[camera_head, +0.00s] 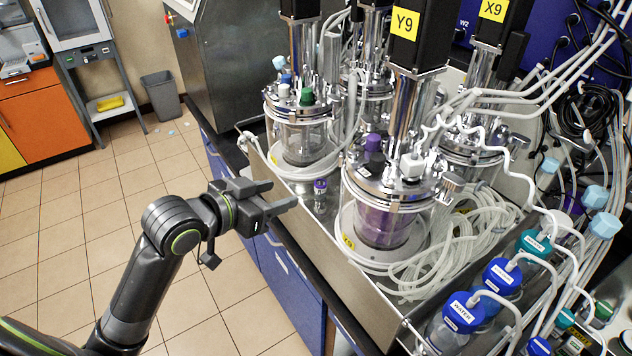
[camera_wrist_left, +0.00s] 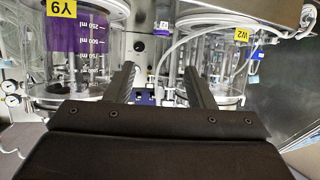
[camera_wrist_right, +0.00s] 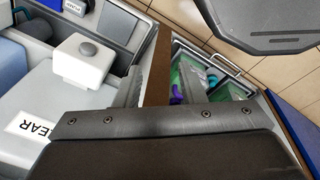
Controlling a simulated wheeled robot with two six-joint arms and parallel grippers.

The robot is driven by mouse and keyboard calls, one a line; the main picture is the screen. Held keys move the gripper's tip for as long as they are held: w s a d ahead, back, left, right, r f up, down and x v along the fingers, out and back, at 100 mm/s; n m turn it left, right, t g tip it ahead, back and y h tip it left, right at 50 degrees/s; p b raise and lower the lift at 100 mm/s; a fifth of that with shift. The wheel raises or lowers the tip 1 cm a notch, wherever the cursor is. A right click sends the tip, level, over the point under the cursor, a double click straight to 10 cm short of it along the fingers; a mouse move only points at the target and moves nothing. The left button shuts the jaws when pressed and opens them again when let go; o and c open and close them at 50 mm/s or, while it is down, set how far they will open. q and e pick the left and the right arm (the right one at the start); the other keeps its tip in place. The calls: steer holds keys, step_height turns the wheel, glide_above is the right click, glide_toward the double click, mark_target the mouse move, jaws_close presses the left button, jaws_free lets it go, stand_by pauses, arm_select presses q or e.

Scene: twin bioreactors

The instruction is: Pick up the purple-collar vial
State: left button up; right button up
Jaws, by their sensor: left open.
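The purple-collar vial (camera_head: 320,187) stands upright, small and clear-bodied, on the metal tray between the two front bioreactors. My left gripper (camera_head: 281,195) is open and empty, just left of the vial with its fingers pointing towards it.
The Y9 bioreactor (camera_head: 385,218), with purple liquid, stands right of the vial. A green-capped bioreactor (camera_head: 306,135) stands behind it. The tray's metal wall (camera_head: 290,217) runs below my left gripper. Coiled tubing (camera_head: 470,240) and blue-capped bottles (camera_head: 462,312) fill the right side.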

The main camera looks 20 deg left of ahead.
mark_target(324, 180)
arm_select(q)
steer(key=p+x, duration=0.2)
steer(key=x, duration=0.9)
steer(key=shift+w+d, duration=0.1)
steer(key=shift+w, duration=0.05)
steer(key=shift+w+d+f+p, duration=0.2)
steer(key=shift+w+d+p, duration=0.05)
steer(key=shift+w+p, duration=0.35)
steer(key=p+x, duration=0.1)
steer(key=x, duration=0.2)
steer(key=shift+a, duration=0.1)
steer(key=shift+w+d+f, duration=0.2)
steer(key=shift+w+f, duration=0.15)
steer(key=shift+w, duration=0.1)
arm_select(e)
steer(key=r, duration=0.2)
steer(key=s+r, duration=0.1)
steer(key=r, duration=0.1)
steer(key=shift+s+r, duration=0.1)
steer(key=shift+r, duration=0.1)
arm_select(q)
steer(key=c, duration=1)
steer(key=shift+c, duration=0.2)
arm_select(e)
steer(key=shift+a, duration=0.1)
